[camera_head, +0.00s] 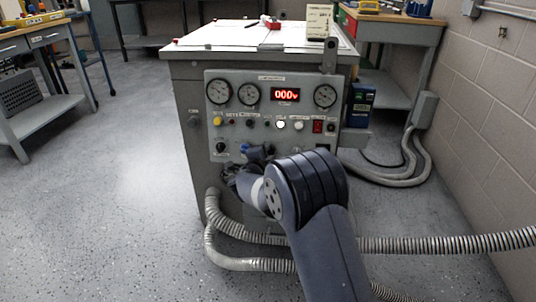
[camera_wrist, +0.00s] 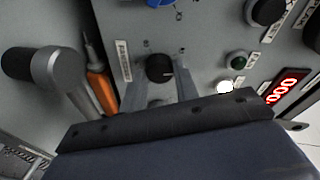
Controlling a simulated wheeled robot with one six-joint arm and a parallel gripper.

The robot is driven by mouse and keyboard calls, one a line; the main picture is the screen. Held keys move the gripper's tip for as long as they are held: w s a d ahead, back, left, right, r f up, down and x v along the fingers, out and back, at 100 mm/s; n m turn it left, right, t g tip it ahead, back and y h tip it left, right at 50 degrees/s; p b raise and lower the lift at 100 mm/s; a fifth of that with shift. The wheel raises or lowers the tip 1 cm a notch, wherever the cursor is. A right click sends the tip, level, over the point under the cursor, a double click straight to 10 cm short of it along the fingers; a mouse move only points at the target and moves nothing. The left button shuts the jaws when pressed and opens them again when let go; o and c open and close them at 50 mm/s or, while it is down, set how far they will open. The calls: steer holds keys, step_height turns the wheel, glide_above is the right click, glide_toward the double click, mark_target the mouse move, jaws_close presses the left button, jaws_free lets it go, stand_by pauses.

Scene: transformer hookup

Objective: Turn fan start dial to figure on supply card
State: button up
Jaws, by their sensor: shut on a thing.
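A small black dial (camera_wrist: 160,68) with a pale pointer line sits on the grey panel in the wrist view. A label strip (camera_wrist: 124,60) beside it is too small to read, so I cannot confirm it is the fan start dial. My gripper (camera_wrist: 158,82) has one finger on each side of this dial and is shut on it. In the head view my gripper is at the lower part of the panel (camera_head: 275,150), largely hidden by my arm. A cream card or box (camera_head: 318,21) with unreadable print stands on the cabinet top at the right.
A blue knob (camera_wrist: 158,2) is close by. A grey lever handle (camera_wrist: 45,68) and an orange-handled tool (camera_wrist: 101,90) stick out beside my gripper. A red display (camera_head: 285,94) reads 000v. Ribbed hoses (camera_head: 450,243) run low across the front. Open floor (camera_head: 120,190) lies left.

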steer(key=m, duration=0.3)
steer(key=shift+m+g, duration=0.3)
steer(key=m+b, duration=0.1)
steer(key=m, duration=0.3)
steer(key=shift+d+r+g+y, duration=0.1)
steer(key=shift+g+y, duration=0.2)
steer(key=shift+y, duration=0.1)
steer(key=m+y, duration=0.1)
steer(key=m, duration=0.3)
steer(key=shift+d, duration=0.1)
steer(key=m, duration=0.3)
steer(key=shift+d+m+y, duration=0.1)
steer(key=shift+m+y, duration=0.2)
steer(key=shift+y, duration=0.1)
steer(key=o, duration=1)
steer(key=shift+c, duration=0.2)
steer(key=shift+r, duration=0.1)
